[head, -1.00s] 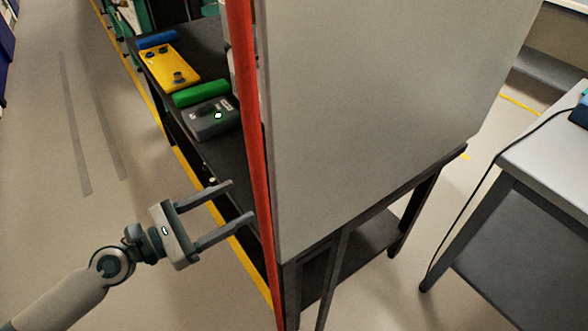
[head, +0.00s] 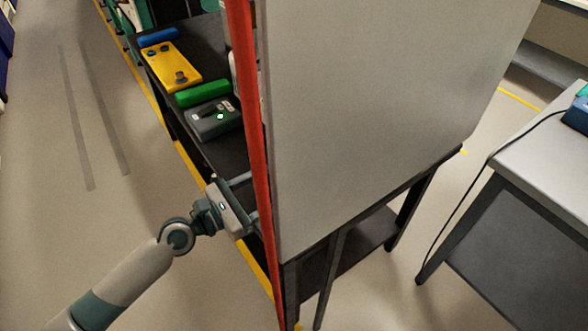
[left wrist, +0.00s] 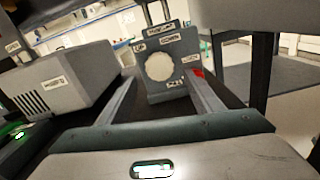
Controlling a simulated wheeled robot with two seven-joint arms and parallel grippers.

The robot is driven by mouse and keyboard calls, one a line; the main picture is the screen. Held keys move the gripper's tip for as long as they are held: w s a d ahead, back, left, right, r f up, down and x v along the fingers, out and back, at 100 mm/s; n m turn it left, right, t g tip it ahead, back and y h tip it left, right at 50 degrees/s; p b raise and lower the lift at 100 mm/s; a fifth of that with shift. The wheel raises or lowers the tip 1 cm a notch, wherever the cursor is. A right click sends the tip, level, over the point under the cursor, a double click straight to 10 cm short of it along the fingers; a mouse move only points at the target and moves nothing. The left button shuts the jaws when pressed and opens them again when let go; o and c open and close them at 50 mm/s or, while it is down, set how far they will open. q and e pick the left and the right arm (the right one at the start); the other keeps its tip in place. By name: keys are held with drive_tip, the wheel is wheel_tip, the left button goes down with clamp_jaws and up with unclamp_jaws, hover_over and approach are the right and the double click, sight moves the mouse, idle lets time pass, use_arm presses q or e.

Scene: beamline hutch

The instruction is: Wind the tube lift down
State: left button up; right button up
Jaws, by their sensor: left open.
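My right gripper is not in view.
A large grey panel (head: 390,100) with a red edge (head: 252,120) blocks the bench's right side. A vented grey box (left wrist: 65,80) stands left of my gripper.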

sight(300, 171)
use_arm(q)
drive_tip(key=shift+p+x, duration=0.3)
drive_tip(key=shift+x, duration=2.35)
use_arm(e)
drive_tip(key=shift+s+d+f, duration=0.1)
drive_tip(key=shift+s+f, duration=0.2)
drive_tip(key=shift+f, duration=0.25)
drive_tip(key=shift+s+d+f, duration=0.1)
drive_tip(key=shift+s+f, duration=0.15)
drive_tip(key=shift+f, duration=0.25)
use_arm(q)
drive_tip(key=c, duration=1)
